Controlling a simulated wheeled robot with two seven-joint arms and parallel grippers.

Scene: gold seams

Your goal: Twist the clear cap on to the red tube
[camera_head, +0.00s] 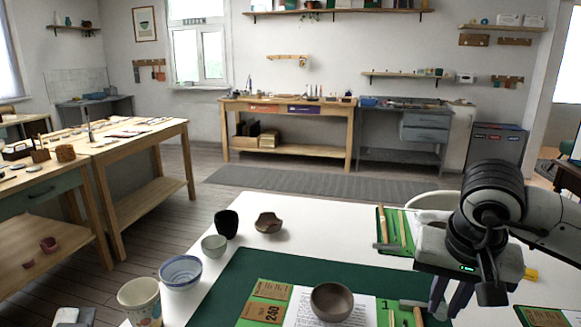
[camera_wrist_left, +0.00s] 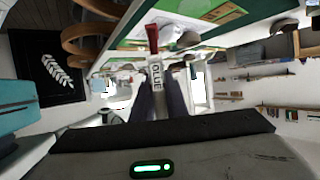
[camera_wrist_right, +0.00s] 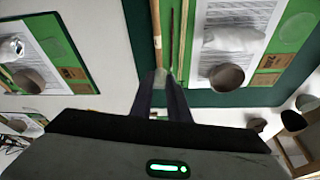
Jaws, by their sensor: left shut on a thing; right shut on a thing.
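The red tube (camera_wrist_left: 153,38) shows in the left wrist view, with a white band lettered GLUE. My left gripper (camera_wrist_left: 158,88) is shut on it, the red end pointing away from the fingers. The left arm is out of the head view. My right gripper (camera_head: 452,303) hangs over the right part of the table in the head view. In the right wrist view its fingers (camera_wrist_right: 162,84) are shut on a small pale, see-through piece, apparently the clear cap (camera_wrist_right: 161,77), mostly hidden between them. The tube and cap are not seen together in any view.
The white table (camera_head: 310,225) bears a dark green mat (camera_head: 262,262) with a brown bowl (camera_head: 332,301), a printed sheet and wooden sticks. A black cup (camera_head: 226,224), a blue-white bowl (camera_head: 180,272) and a patterned cup (camera_head: 140,300) stand at the left.

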